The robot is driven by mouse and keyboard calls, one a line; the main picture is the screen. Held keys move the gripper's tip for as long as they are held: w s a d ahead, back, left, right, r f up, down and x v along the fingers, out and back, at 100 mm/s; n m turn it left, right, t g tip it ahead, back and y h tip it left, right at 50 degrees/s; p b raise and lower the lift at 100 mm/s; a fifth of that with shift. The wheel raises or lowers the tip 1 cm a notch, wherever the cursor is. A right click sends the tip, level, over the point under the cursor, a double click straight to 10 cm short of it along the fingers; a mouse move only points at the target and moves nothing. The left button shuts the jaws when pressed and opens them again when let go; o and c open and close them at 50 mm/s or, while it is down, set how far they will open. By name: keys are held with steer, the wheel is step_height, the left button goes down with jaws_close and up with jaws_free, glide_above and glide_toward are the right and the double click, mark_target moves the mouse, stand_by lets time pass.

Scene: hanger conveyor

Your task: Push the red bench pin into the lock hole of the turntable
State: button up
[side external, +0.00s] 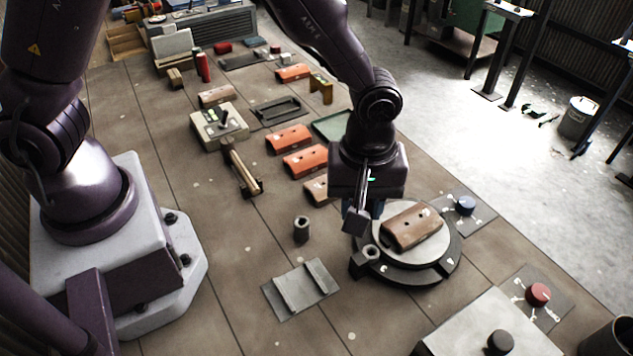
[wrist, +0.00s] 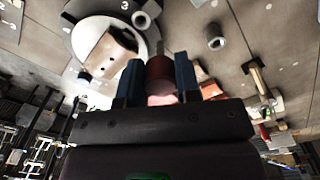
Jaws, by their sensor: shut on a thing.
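The red bench pin (wrist: 159,74) is held between the two blue fingers of my gripper (wrist: 159,66) in the wrist view. In the side view my gripper (side external: 357,218) hangs beside the left edge of the turntable (side external: 434,274), and the pin is hidden there. The turntable also shows at upper left in the wrist view (wrist: 84,30), carrying a brown two-holed block (side external: 412,227). A grey ring-like lock hole (side external: 371,252) sits at the turntable's near-left edge, just below my gripper in the picture; it also shows in the wrist view (wrist: 141,20). The pin appears apart from it.
A grey hollow cylinder (side external: 302,229) stands left of the turntable. A grey channelled plate (side external: 299,289) lies in front. Blue (side external: 465,205) and red (side external: 538,294) knobs sit to the right. Orange blocks (side external: 289,139) lie behind. The bench between cylinder and arm base is clear.

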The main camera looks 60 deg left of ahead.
steer(key=shift+w+d+f+m, duration=0.35)
steer(key=shift+f+m, duration=0.25)
steer(key=shift+m, duration=0.2)
steer(key=shift+w+d+f+m, duration=0.2)
steer(key=shift+d+f+m, duration=0.15)
steer(key=shift+f+m, duration=0.4)
steer(key=shift+w+d+f+m, duration=0.35)
steer(key=shift+f+m, duration=0.15)
steer(key=shift+m, duration=0.35)
steer(key=shift+f, duration=2.55)
steer(key=o, duration=0.7)
steer(key=o, duration=0.5)
steer(key=shift+o, duration=0.2)
steer(key=shift+r, duration=0.1)
